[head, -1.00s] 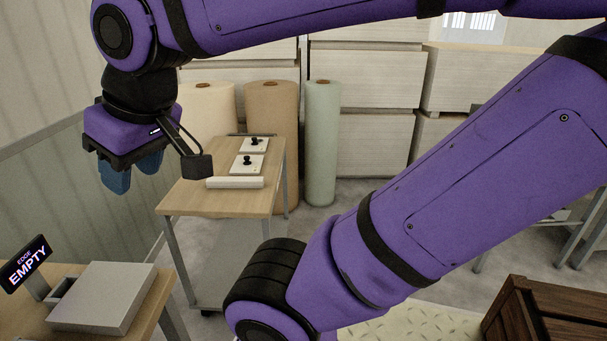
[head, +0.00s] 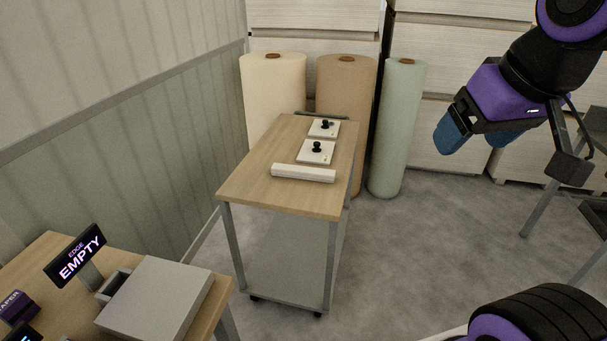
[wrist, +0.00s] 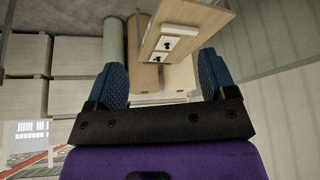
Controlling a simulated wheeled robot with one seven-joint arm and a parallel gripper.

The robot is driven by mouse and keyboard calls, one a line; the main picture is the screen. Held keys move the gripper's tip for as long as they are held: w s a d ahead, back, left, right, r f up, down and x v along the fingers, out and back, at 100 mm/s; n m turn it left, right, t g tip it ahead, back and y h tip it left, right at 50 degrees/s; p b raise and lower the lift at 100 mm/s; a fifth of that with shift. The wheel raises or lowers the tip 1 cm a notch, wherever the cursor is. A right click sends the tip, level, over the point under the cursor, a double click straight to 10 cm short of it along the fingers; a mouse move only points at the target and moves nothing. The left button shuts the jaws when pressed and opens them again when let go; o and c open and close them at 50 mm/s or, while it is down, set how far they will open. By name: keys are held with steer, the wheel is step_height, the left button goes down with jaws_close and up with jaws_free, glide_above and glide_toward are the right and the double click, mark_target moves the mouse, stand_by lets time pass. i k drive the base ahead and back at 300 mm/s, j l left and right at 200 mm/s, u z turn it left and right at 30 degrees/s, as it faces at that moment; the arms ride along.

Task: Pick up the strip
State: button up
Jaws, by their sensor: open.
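A long white bar (head: 303,173), the one strip-like thing I see, lies across the near part of the wooden top of a wheeled cart (head: 255,190). Its ends point left and right in the head view. My gripper (head: 478,142) hangs in the air at the upper right of the head view, to the right of the cart and apart from the bar. Its blue fingers are spread and empty. In the wrist view my gripper (wrist: 162,78) also shows open, with part of the cart beyond the fingers.
Two white plates with black knobs (head: 316,151) sit behind the bar. Tall rolls (head: 398,125) stand behind the cart. A bench at the lower left carries a grey box (head: 155,300) and an "EDGE EMPTY" sign (head: 76,256). The floor right of the cart is clear.

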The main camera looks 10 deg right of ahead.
mark_target(317, 175)
steer(key=i+l+u, duration=0.45)
steer(key=i, duration=0.15)
steer(key=i+l+u, duration=0.4)
steer(key=l, duration=0.25)
steer(key=i, duration=0.1)
